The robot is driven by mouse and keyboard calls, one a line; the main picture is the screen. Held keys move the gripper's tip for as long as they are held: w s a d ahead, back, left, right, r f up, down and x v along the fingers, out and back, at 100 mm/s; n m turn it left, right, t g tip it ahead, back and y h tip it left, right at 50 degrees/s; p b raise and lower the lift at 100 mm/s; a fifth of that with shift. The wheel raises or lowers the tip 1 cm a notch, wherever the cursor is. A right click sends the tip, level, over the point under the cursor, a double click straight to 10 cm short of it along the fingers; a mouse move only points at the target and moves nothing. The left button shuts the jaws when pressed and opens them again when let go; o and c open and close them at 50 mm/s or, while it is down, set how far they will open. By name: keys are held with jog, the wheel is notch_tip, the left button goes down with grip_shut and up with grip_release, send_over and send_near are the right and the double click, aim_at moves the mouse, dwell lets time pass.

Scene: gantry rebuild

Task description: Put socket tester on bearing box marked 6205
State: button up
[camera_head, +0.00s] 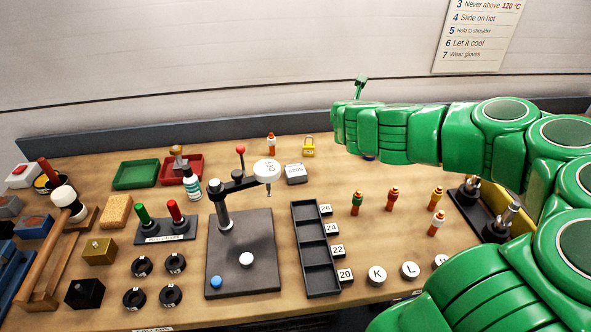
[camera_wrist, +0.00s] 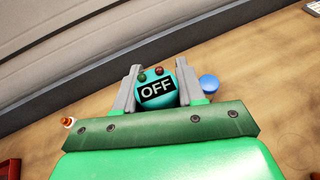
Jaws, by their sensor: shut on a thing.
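The socket tester (camera_wrist: 157,92) is a teal rounded body with a red and a green light and a black label reading OFF. My gripper (camera_wrist: 159,67) is shut on it, with one grey finger on each side, in the wrist view. In the head view the tester and fingers are hidden behind my green arm, whose far end is over the back of the bench, right of the bearing box. The bearing box marked 6205 (camera_head: 295,180) is a small grey box with a white label, near the bench's back middle. Nothing shows on its top.
A press with a white disc (camera_head: 266,169) stands close left of the box. A yellow padlock (camera_head: 308,151) and an orange-white piece (camera_head: 271,142) are behind it. A black divided tray (camera_head: 318,282) lies in front. A blue round thing (camera_wrist: 209,83) is near the tester.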

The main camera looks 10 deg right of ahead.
jog(key=w+a+f+n+y, duration=0.3)
jog(key=w+a+n+y, duration=0.1)
jog(key=a+n+y, duration=0.4)
jog(key=shift+w+a+f+n+g+y, duration=0.15)
jog(key=shift+w+n+g+y, duration=0.15)
jog(key=shift+y, duration=0.6)
jog(key=shift+a, duration=0.1)
notch_tip(320, 180, up, 4)
jog(key=n+g+y, duration=0.8)
jog(key=n, duration=0.2)
send_over(289, 169)
jog(key=shift+g, duration=0.4)
jog(key=shift+f, duration=7.65)
